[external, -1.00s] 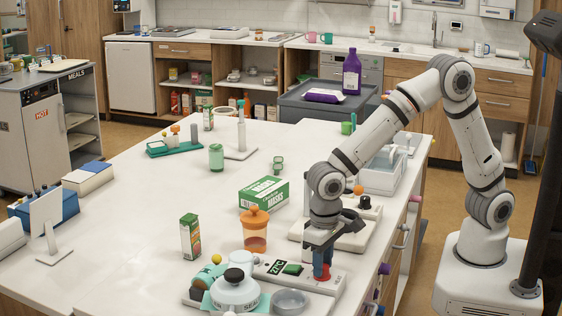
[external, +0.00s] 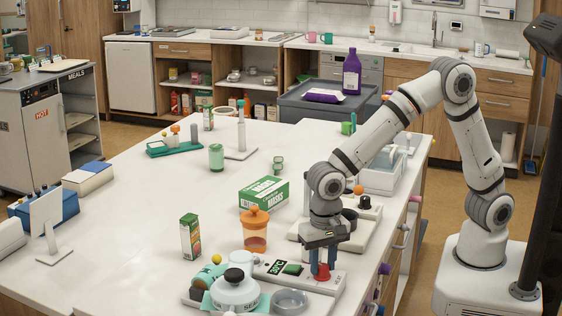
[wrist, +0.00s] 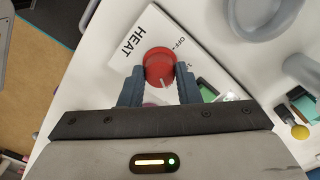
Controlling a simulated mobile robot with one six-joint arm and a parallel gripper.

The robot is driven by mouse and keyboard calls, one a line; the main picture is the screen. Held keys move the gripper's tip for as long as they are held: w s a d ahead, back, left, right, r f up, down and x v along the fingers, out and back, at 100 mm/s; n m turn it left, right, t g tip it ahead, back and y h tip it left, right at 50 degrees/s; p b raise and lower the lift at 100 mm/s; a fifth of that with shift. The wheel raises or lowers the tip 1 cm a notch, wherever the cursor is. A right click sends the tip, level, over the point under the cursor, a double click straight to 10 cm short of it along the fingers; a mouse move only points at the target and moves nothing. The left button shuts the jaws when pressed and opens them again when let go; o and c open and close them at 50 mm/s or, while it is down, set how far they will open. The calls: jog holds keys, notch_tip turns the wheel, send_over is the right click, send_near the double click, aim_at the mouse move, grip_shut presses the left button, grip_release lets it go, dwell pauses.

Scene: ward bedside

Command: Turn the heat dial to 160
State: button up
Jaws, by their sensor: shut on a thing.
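The red heat dial (external: 322,275) sits on the white unit (external: 339,283) at the front right of the table. In the wrist view the dial (wrist: 159,66) is round, beside the words HEAT and OFF; much of the scale is hidden. My gripper (external: 322,267) points down over it, with blue-grey fingers on either side. The wrist view shows my gripper (wrist: 158,80) shut on the dial. A small dark display (external: 274,267) with green digits is left of the dial; I cannot read the digits surely.
A round grey dish (external: 290,302) and a white sealed pot (external: 235,291) stand close left of the dial. An orange-lidded jar (external: 255,230) and a green masks box (external: 264,193) are behind.

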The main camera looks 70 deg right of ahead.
aim_at(322, 266)
dwell(0.3)
jog(key=o, duration=1)
notch_tip(322, 266, up, 8)
jog(key=shift+f, duration=0.1)
dwell(0.3)
